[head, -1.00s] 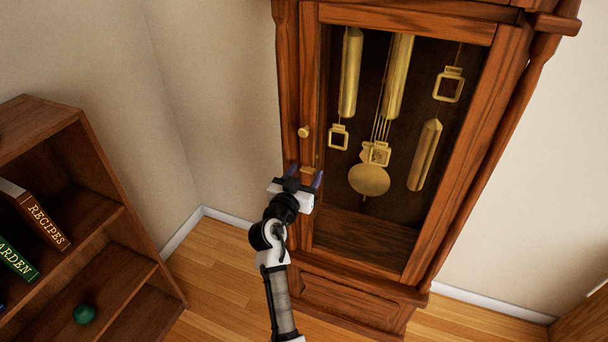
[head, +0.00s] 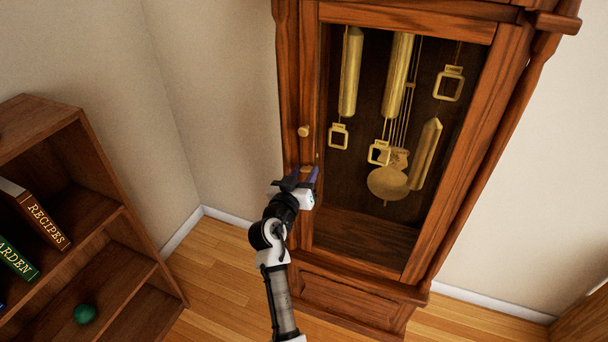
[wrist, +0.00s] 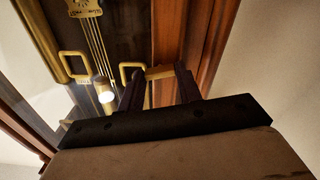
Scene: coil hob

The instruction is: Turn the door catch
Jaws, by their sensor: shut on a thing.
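The door catch is a small brass bar on the left stile of the clock's glazed door (head: 460,190), below a round brass knob (head: 303,131). In the wrist view the catch (wrist: 158,73) lies between the two dark fingertips. My gripper (head: 308,174) is shut on the catch; it also shows in the wrist view (wrist: 160,82). In the head view the fingers hide most of the catch, with a little brass showing just above them. The door looks closed.
Behind the glass hang brass weights (head: 351,70) and a pendulum (head: 388,183). A wooden bookshelf (head: 100,190) with books and a green ball (head: 85,314) stands at the left. Wooden floor (head: 210,275) lies clear between shelf and clock.

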